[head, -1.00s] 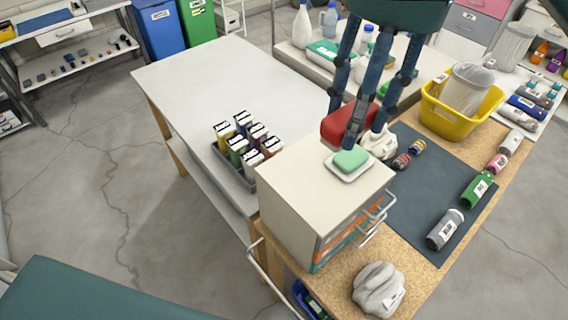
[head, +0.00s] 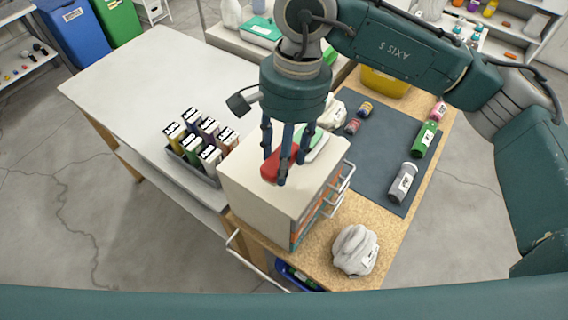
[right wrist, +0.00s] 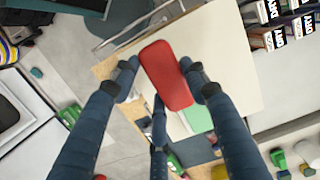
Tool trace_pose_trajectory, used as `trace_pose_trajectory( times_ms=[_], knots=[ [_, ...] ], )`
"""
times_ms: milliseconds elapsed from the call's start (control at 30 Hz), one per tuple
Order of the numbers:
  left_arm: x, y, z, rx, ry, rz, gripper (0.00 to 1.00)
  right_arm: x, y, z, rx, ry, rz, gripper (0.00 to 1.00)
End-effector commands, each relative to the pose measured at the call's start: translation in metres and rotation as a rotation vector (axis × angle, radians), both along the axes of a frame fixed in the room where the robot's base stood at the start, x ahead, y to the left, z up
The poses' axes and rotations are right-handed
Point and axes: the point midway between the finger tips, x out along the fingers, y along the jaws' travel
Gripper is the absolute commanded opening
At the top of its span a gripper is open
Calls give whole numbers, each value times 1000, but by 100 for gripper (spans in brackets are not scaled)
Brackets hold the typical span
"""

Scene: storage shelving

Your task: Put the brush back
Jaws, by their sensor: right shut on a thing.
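The brush appears as a red rounded block (head: 281,165) in the head view; its bristles are not visible. My right gripper (head: 281,168) is shut on it, and the brush is over the top of the cream drawer cabinet (head: 245,185). I cannot tell whether it touches the top. In the right wrist view, the red brush (right wrist: 166,75) sits between the fingertips of my right gripper (right wrist: 160,80). My left gripper is not in view.
A grey tray (head: 190,172) of several labelled cartons stands left of the cabinet. A dark mat (head: 385,165) with bottles lies on the right. A crumpled white cloth-like bundle (head: 355,250) is at the front. The white table (head: 160,85) has free room.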

Motion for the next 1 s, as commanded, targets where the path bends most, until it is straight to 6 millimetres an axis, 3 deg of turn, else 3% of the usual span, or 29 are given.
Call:
trace_pose_trajectory(
  times_ms=[333,767,800,867,900,1000],
  knots=[
    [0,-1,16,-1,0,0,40,-1,0,-41,0,2,0,23],
    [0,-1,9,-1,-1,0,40,0,0,-49,0,0,1,23],
    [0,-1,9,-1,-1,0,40,0,0,-49,0,0,1,46],
    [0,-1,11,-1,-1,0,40,0,0,-48,0,0,1,58],
    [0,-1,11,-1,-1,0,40,0,0,-48,0,0,1,63],
    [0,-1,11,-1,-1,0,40,0,0,-48,0,0,1,63]
  ],
)
